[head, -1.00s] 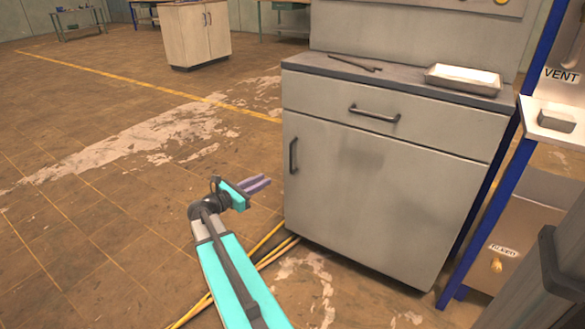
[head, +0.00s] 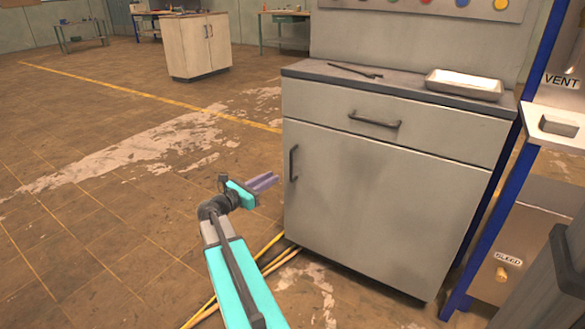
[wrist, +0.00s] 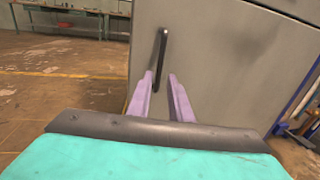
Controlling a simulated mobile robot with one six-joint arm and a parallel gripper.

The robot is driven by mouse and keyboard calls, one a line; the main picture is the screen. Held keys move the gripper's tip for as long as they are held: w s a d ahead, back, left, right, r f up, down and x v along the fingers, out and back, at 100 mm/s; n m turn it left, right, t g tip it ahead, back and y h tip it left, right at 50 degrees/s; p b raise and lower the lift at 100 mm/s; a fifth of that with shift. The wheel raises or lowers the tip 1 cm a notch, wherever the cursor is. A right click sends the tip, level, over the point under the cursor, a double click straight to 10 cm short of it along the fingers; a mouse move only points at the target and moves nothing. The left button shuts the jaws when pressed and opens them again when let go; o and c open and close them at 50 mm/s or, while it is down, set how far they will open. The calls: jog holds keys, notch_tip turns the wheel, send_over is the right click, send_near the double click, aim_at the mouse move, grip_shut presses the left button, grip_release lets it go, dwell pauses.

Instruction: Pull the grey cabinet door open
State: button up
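The grey cabinet (head: 400,205) stands right of centre in the head view. Its lower door (head: 365,200) is shut flush, with a dark upright bar handle (head: 293,163) near its left edge. My gripper (head: 274,178) is just left of that handle, its purple fingers pointing at it. In the wrist view the fingers are apart and the gripper (wrist: 160,76) is open. The handle (wrist: 161,52) appears straight ahead, its lower part lined up between the fingertips. A small gap to the handle shows in the head view; I see no contact.
A drawer with a bar handle (head: 375,119) is above the door. A metal tray (head: 463,85) and a dark tool lie on the worktop. A blue-framed rack (head: 490,235) stands close on the right. Yellow cables (head: 270,258) lie on the floor. Floor on the left is clear.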

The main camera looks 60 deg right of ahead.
jog(key=b, duration=0.4)
send_over(291, 179)
jog(key=shift+w+d, duration=0.15)
jog(key=shift+d, duration=0.15)
